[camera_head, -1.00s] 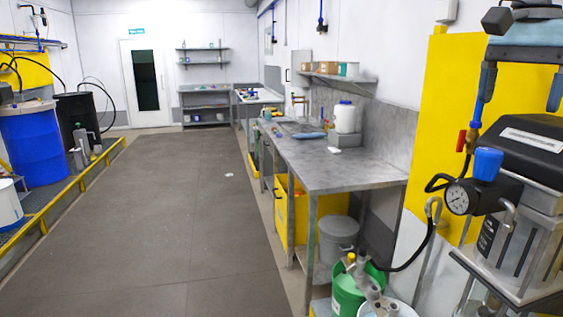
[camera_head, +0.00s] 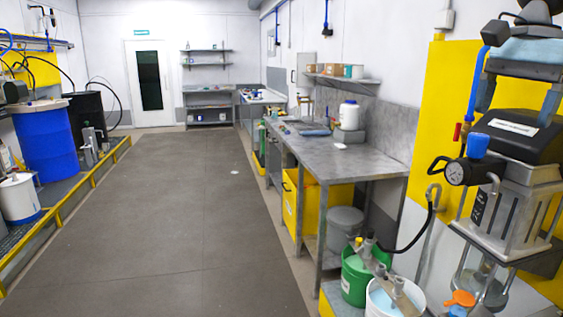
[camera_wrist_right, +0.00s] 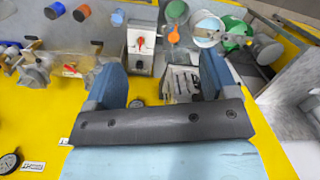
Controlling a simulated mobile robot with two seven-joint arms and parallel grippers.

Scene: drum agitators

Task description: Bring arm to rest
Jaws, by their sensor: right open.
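My right gripper (camera_head: 514,112) is at the upper right of the head view, in front of the yellow wall panel. It has a light blue body and blue fingers that stand apart with nothing between them. In the right wrist view the gripper (camera_wrist_right: 160,62) points toward a grey box with a red knob (camera_wrist_right: 140,42), with no contact visible. My left gripper is not in view.
A blue drum (camera_head: 46,142) stands at left. The middle floor (camera_head: 170,220) is clear.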

